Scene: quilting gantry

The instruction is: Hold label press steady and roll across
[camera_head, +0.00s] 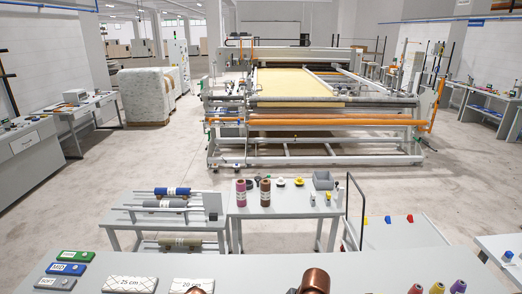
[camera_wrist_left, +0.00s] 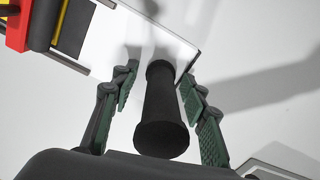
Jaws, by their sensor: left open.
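In the left wrist view my left gripper (camera_wrist_left: 159,76) is open, with its green-padded fingers apart on either side of a black, round handle (camera_wrist_left: 161,112). A gap shows between the handle and each finger. Beyond the handle is a white panel (camera_wrist_left: 120,42) with a dark edge. A red part with a yellow bar (camera_wrist_left: 17,27) is at the top left corner. I cannot tell whether the handle and these parts are the label press, and I cannot pick out the press or a roller in the head view. My right gripper is in neither view.
In the head view, a near grey table (camera_head: 230,268) holds labelled blocks (camera_head: 66,268) and thread cones (camera_head: 437,288). Beyond it stand a roll rack (camera_head: 128,208) and a bench with thread spools (camera_head: 265,192). The quilting gantry (camera_head: 300,90) stands farther back, with open floor around it.

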